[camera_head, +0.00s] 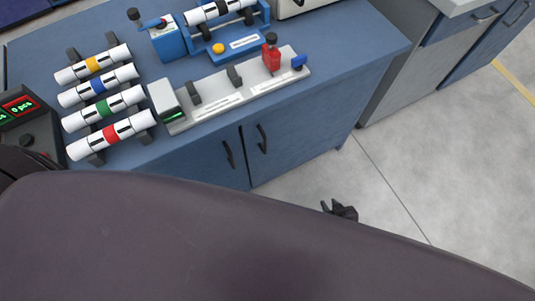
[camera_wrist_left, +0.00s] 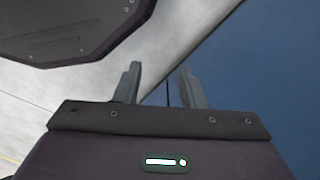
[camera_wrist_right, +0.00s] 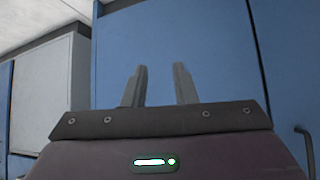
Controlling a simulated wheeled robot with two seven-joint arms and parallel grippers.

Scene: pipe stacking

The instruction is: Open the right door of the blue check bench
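The blue check bench (camera_head: 385,45) has two blue doors on its front, both closed. The right door (camera_head: 310,138) has a dark vertical handle (camera_head: 263,138) near the seam. The left door's handle (camera_head: 228,154) is just left of it. My right gripper (camera_head: 338,208) is apart from the bench, in front of and right of the doors. In the right wrist view its fingers (camera_wrist_right: 160,88) are apart and empty, with a blue panel beyond and a dark handle (camera_wrist_right: 306,150) at the right edge. My left gripper's fingers (camera_wrist_left: 158,85) are apart and empty beside a blue surface.
On the bench top stand several banded pipes (camera_head: 108,133) on a rack, a grey fixture (camera_head: 235,92) with a red clamp, and a blue fixture (camera_head: 165,42). A grey and blue cabinet (camera_head: 420,55) stands at the right. The floor (camera_head: 440,170) right of the bench is clear.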

